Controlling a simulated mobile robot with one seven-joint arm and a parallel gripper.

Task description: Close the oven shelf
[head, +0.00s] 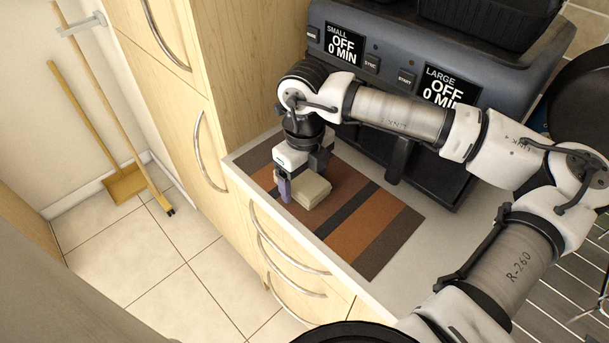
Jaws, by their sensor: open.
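The dark countertop oven (395,55) stands at the back of the counter, with SMALL and LARGE displays both reading OFF, 0 MIN. Its lower front (430,175) is dark and partly covered by my arm. I cannot make out the shelf clearly or how far it is out. My gripper (301,177) points down over the striped mat in front of the oven's left side. It is open. A purple pad shows on its near finger, and the other finger is partly hidden. A beige block-like item (305,189) is right beside the fingers; I cannot tell whether they touch it.
The striped brown and orange mat (377,232) lies on the light counter. A tall wooden cabinet (245,60) rises left of the oven. Drawers with curved handles (290,262) are below the counter edge. A broom and dustpan (125,184) lean at the far left. The tiled floor is clear.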

